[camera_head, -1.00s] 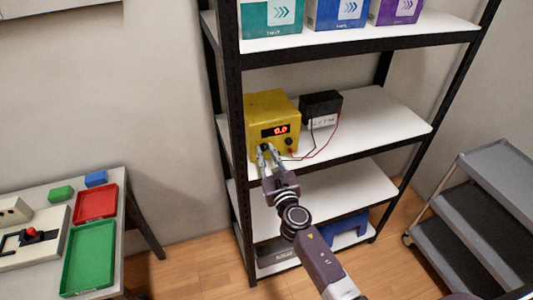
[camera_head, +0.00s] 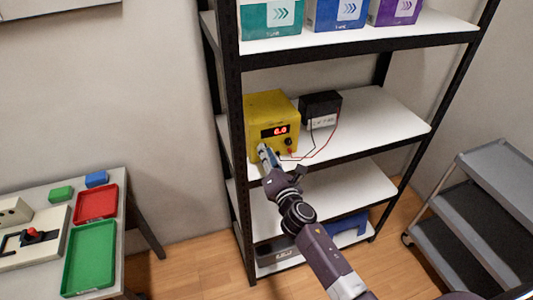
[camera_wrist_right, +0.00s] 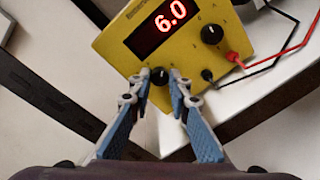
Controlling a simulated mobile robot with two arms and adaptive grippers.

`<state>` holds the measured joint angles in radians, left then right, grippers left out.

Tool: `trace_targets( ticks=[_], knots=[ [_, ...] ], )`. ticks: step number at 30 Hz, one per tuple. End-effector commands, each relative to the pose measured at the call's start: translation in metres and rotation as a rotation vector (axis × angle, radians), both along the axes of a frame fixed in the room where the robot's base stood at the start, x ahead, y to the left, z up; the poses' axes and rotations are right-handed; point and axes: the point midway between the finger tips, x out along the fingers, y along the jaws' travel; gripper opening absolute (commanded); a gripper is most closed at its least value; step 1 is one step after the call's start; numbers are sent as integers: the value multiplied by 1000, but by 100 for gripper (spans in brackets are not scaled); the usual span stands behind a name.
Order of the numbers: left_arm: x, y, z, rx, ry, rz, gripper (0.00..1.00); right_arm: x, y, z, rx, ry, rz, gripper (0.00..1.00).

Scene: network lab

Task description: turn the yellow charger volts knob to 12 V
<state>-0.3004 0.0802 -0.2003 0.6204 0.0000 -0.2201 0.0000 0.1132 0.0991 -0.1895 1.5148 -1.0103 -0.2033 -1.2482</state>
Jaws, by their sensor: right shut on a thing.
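The yellow charger (camera_head: 272,112) stands on the middle shelf, and its red display reads 6.0 in the right wrist view (camera_wrist_right: 171,18). My right gripper (camera_head: 264,150) is at the lower left of the charger's front. In the right wrist view its fingers (camera_wrist_right: 160,80) are shut on a small black knob (camera_wrist_right: 160,76) below the display. The knob's scale marks are too small to read. A second black knob (camera_wrist_right: 212,33) sits to the right of the display, free of the gripper. My left gripper is not in view.
A black battery box (camera_head: 321,107) stands right of the charger, joined by red and black leads (camera_head: 322,146). A black shelf post (camera_head: 234,120) rises close left of the charger. The shelf's right part (camera_head: 385,120) is clear.

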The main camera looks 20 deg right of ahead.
Motion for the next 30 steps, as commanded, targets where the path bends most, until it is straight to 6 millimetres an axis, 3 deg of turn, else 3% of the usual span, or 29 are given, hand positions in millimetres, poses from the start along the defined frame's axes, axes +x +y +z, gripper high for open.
trace_targets(
  ticks=[30],
  knots=[
    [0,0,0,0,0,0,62,0,-2,-2,964,35,-2,0]
  ],
)
